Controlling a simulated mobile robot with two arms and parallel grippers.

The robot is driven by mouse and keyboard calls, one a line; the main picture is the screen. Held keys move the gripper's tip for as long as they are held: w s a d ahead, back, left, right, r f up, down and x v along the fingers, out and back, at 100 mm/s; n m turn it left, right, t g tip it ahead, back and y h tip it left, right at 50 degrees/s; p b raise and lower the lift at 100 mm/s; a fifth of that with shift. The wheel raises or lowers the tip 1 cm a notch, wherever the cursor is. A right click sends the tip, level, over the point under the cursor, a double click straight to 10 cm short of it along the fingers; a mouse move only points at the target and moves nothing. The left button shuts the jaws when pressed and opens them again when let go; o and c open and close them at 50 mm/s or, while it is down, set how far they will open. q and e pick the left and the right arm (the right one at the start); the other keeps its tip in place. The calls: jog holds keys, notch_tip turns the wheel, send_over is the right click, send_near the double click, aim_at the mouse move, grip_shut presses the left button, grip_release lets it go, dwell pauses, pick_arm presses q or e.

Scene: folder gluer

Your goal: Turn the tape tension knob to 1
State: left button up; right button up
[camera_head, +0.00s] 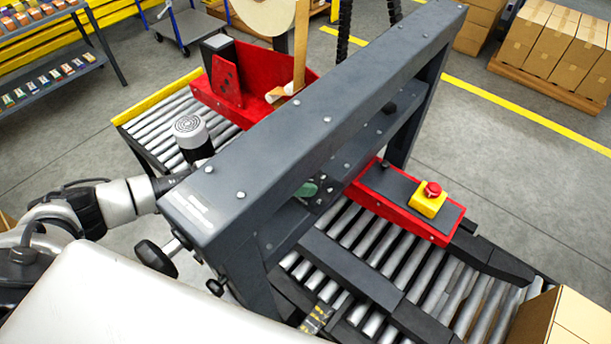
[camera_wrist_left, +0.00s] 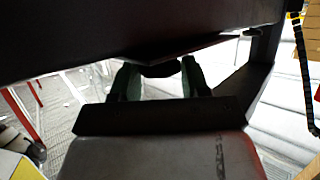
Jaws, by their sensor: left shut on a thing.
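In the head view my left arm comes in from the left and passes behind the dark grey beam (camera_head: 310,115) of the machine. Part of my left gripper (camera_head: 307,189), its green fingers, shows through the gap under the beam. In the left wrist view the two green fingers (camera_wrist_left: 160,78) stand on either side of a dark knob-like part (camera_wrist_left: 160,70), under a large dark surface. The gripper is shut on this part, which looks like the tape tension knob. Its scale and setting are not readable. My right gripper is not in view.
Black hand knobs (camera_head: 155,257) stick out at the beam's near end. A red housing with a yellow emergency-stop box (camera_head: 428,200) sits beyond the beam. Rollers (camera_head: 440,290) run below, with a cardboard box (camera_head: 570,320) at the lower right.

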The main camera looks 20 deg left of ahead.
pick_arm(q)
jog(key=shift+r, duration=0.1)
jog(key=o, duration=0.9)
jog(key=shift+a, duration=0.1)
jog(key=b+v, duration=0.4)
jog(key=v, duration=0.6)
jog(key=shift+a+r, duration=0.2)
jog(key=shift+a, duration=0.05)
jog(key=shift+s, duration=0.1)
